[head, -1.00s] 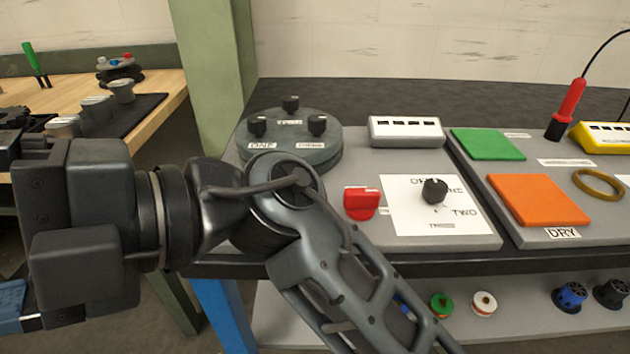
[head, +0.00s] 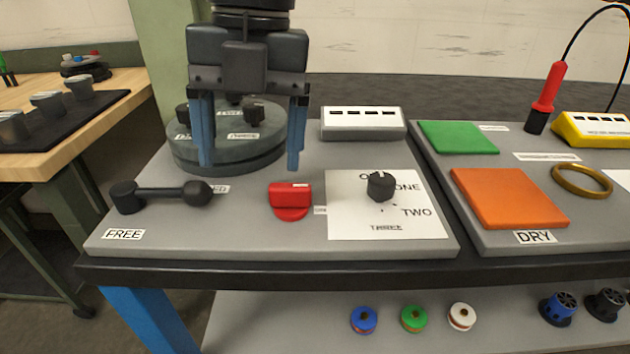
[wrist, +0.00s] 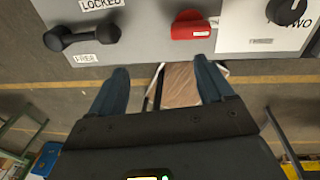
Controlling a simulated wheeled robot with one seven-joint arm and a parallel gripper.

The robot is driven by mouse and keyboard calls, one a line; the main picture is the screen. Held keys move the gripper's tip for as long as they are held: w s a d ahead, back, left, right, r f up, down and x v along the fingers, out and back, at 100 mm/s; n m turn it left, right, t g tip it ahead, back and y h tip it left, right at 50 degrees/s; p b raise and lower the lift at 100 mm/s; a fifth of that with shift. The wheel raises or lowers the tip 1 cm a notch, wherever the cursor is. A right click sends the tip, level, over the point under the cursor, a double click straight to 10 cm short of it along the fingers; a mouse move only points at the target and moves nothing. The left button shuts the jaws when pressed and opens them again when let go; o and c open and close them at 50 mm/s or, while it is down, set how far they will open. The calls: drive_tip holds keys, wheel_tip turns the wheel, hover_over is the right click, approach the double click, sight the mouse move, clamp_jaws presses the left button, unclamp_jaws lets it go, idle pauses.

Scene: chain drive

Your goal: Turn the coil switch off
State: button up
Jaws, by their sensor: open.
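My gripper (head: 249,163) points down with its blue fingers open and empty, over the left panel, in front of the round turntable in the head view. A red switch knob (head: 290,198) stands on the panel to its right and nearer; it also shows in the wrist view (wrist: 190,25). To its right, a black rotary knob (head: 380,187) stands on a white card marked with OFF, ONE, TWO and THREE; part of the OFF lettering is hidden by the knob. I cannot tell from the labels which is the coil switch, nor which mark the black knob points at.
A black lever (head: 160,194) lies between LOCKED and FREE labels at the front left. A grey box (head: 362,123) stands behind the card. A green pad (head: 458,137), an orange pad (head: 508,197) and a brass ring (head: 582,180) lie on the right panel. Spools sit on the lower shelf.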

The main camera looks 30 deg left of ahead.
sight(290, 186)
drive_tip(key=w, duration=0.1)
drive_tip(key=w+d+r, duration=0.1)
drive_tip(key=w+t, duration=0.1)
drive_tip(key=shift+d+r+m+h, duration=0.15)
drive_tip(key=shift+d+m+h, duration=0.15)
drive_tip(key=shift+d+m, duration=0.1)
drive_tip(key=shift+w+d, duration=0.1)
drive_tip(key=shift+w, duration=0.1)
wheel_tip(290, 186, down, 8)
drive_tip(key=shift+r+b, duration=0.2)
drive_tip(key=shift+b, duration=0.35)
drive_tip(key=c, duration=1)
drive_tip(key=shift+c, duration=0.2)
